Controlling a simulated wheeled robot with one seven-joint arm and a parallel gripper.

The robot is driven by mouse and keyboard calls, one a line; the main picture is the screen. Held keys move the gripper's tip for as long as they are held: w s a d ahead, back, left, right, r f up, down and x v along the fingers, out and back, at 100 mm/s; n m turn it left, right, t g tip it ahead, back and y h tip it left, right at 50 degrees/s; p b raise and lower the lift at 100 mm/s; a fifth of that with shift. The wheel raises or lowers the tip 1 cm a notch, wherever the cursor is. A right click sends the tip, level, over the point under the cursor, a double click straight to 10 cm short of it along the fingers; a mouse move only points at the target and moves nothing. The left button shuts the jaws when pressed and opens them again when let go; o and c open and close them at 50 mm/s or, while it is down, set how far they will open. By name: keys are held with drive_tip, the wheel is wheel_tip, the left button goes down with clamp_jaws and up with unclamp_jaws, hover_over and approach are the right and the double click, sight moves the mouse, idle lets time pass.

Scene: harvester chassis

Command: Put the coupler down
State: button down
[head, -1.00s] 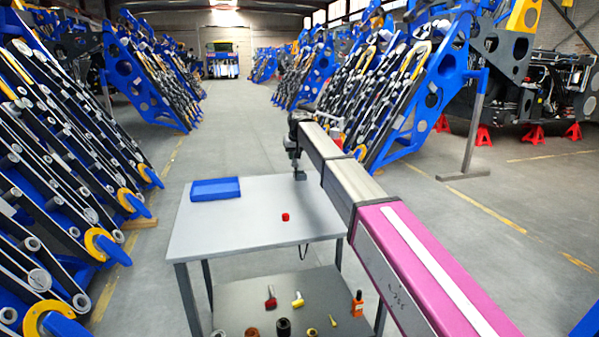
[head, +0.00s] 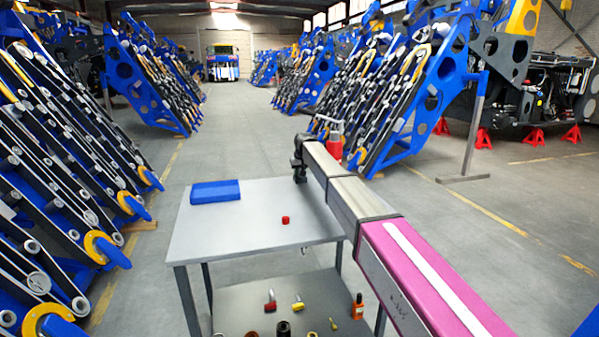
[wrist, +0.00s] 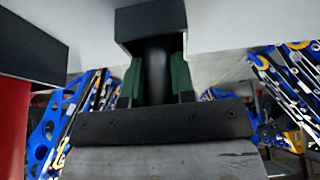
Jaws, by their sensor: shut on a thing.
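My gripper (head: 299,168) is at the far right edge of the table top (head: 235,248), low over it. In the wrist view my gripper (wrist: 156,83) has green fingers closed on both sides of a black stem. The stem widens into a dark square block at its table end. I take this held thing to be the coupler (wrist: 154,68). The wrist picture is upside down, with the pale table top at its upper edge. The block is at or very near the table; I cannot tell whether it touches. In the head view the held thing is barely distinguishable from my gripper.
A blue box (head: 215,192) lies at the table's far left, and a small red piece (head: 285,220) sits mid-table. The lower shelf (head: 235,300) holds several small parts and an orange bottle (head: 358,306).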

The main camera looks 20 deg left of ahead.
drive_tip(key=c, duration=1)
unclamp_jaws()
drive_tip(key=shift+r, duration=0.1)
drive_tip(key=shift+o, duration=0.3)
drive_tip(key=v, duration=1.2)
